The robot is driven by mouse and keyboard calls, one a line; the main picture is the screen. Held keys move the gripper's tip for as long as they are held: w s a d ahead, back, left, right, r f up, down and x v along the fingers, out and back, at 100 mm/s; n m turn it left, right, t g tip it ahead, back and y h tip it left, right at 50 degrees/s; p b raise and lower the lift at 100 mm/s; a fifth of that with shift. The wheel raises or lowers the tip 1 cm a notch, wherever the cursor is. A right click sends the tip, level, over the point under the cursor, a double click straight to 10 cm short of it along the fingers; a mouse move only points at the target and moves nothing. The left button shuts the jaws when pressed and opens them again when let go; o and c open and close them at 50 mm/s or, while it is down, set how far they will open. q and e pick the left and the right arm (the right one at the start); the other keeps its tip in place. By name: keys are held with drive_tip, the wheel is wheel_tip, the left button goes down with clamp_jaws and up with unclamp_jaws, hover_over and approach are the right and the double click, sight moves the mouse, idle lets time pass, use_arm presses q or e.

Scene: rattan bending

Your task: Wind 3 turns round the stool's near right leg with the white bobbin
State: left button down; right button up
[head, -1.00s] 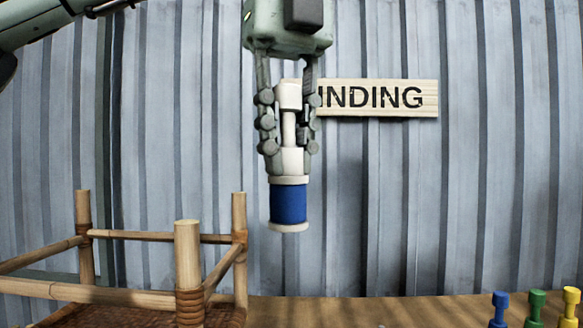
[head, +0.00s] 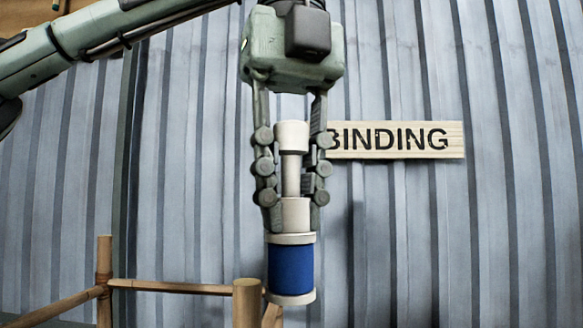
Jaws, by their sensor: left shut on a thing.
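The white bobbin (head: 293,218) hangs upright in my left gripper (head: 292,195), with a white handle and flanges and a band of blue cord (head: 291,269) near its lower end. The gripper points down and its fingers are shut on the handle. The stool's near right leg (head: 247,302) is a pale rattan post at the bottom of the view, just left of the bobbin's lower end. Its lower part is out of frame. I cannot tell the depth gap between bobbin and leg. My right gripper is not in view.
The stool's far left leg (head: 104,280) and a back rail (head: 170,287) show at the lower left. The far right leg seems hidden behind the bobbin. A wooden BINDING sign (head: 400,140) hangs on the corrugated wall (head: 510,220). The right side is clear.

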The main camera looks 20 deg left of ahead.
sight(290, 232)
use_arm(q)
wheel_tip(290, 232, down, 4)
drive_tip(key=shift+f, duration=0.95)
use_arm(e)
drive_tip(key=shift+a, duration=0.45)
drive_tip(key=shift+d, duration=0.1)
